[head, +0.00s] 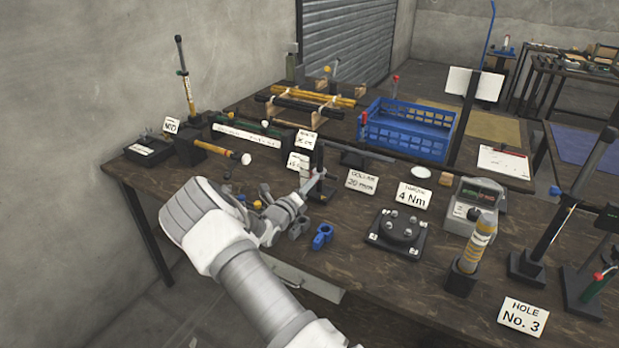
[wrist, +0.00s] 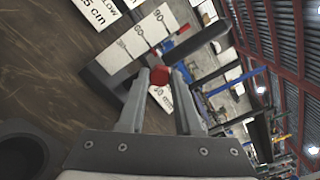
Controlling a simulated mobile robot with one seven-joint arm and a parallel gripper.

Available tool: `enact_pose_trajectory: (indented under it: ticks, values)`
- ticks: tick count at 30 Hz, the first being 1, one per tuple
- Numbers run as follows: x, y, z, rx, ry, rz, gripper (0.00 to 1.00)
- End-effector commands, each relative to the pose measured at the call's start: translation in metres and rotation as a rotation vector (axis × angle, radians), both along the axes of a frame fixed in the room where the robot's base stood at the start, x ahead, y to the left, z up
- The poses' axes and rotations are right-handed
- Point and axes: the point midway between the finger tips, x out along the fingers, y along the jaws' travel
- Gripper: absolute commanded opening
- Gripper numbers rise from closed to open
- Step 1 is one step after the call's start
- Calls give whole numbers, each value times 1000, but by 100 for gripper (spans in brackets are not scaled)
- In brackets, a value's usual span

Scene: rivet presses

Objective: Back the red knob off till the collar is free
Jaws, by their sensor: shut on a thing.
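The red knob (wrist: 161,77) shows in the wrist view between the two fingertips of my gripper (wrist: 163,82), which is shut on it. Beyond the knob a dark part (wrist: 195,40) runs diagonally past a white scale (wrist: 152,35) marked with numbers. I cannot tell which dark part is the collar, or whether it is tight or loose. In the head view my gripper (head: 303,193) reaches a small dark upright stand (head: 319,165) on the bench; the gripper hides most of the knob there.
A card reading collar 20 mm (head: 362,181) stands right of the stand. A blue clamp (head: 322,236) and grey clamps lie in front. A dark plate with studs (head: 397,232), a blue crate (head: 408,130) and a yellow-handled tool (head: 222,150) are also on the bench (head: 350,270).

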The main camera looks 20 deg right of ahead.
Motion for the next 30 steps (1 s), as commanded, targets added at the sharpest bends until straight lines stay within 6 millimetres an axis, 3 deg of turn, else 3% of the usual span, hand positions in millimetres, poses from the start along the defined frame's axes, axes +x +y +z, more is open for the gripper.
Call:
enact_pose_trajectory:
  ticks: [15, 30]
  values:
    - [0, 1, 0, -210, 271, 1, 0]
    - [0, 0, -1, -252, 322, 0, 0]
